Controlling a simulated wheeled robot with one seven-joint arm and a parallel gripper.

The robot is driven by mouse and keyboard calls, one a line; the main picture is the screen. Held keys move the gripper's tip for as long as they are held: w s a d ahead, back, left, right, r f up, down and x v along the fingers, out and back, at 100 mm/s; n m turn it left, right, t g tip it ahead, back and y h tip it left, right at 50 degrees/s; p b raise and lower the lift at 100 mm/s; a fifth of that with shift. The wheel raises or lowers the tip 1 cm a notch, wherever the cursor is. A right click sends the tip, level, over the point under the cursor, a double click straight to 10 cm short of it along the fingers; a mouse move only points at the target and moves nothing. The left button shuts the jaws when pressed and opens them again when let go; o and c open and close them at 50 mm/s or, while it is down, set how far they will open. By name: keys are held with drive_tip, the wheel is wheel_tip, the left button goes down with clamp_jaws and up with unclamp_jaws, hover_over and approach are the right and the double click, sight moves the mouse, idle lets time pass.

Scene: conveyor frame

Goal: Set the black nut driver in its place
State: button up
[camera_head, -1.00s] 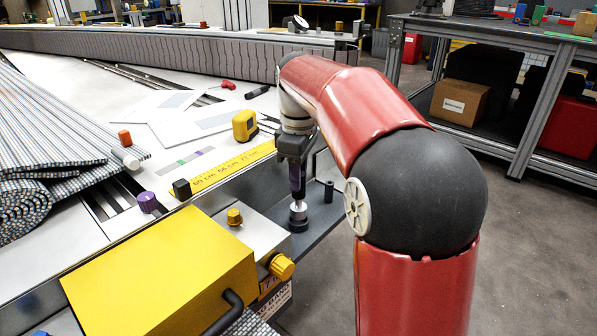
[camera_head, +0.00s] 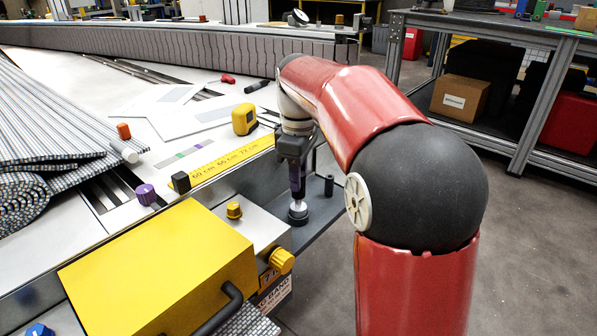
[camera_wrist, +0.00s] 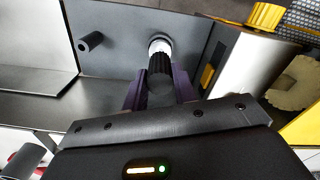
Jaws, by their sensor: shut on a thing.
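My gripper (camera_head: 298,183) is shut on the black nut driver (camera_wrist: 160,72). Its ribbed black handle sits between the purple fingers in the wrist view. The nut driver hangs about upright, with its pale metal lower end (camera_head: 298,206) at a black ring-shaped holder (camera_head: 298,219) on the grey shelf. The lower end looks in or just over the holder; I cannot tell how deep. In the wrist view the handle hides much of the holder.
A black post (camera_head: 329,187) stands on the grey shelf (camera_head: 325,208) just right of the holder. A yellow box (camera_head: 160,270) with yellow knobs is in front. A yellow ruler (camera_head: 235,160) and yellow tape measure (camera_head: 244,121) lie behind, left of my gripper.

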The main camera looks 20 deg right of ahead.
drive_tip(key=shift+f, duration=0.6)
drive_tip(key=o, duration=1)
drive_tip(key=shift+o, duration=0.2)
wheel_tip(320, 180, up, 7)
drive_tip(key=shift+f+p, duration=0.1)
drive_tip(key=shift+p, duration=0.4)
drive_tip(key=shift+r, duration=0.55)
drive_tip(key=s+f+m+t, duration=0.2)
drive_tip(key=s+f+m, duration=0.3)
drive_tip(key=s, duration=0.7)
drive_tip(key=s+f+m+t, duration=0.3)
drive_tip(key=s+f+m, duration=0.2)
drive_tip(key=s, duration=0.7)
drive_tip(key=shift+f+m+t, duration=0.3)
drive_tip(key=shift+f+m, duration=0.05)
drive_tip(key=shift+m, duration=0.25)
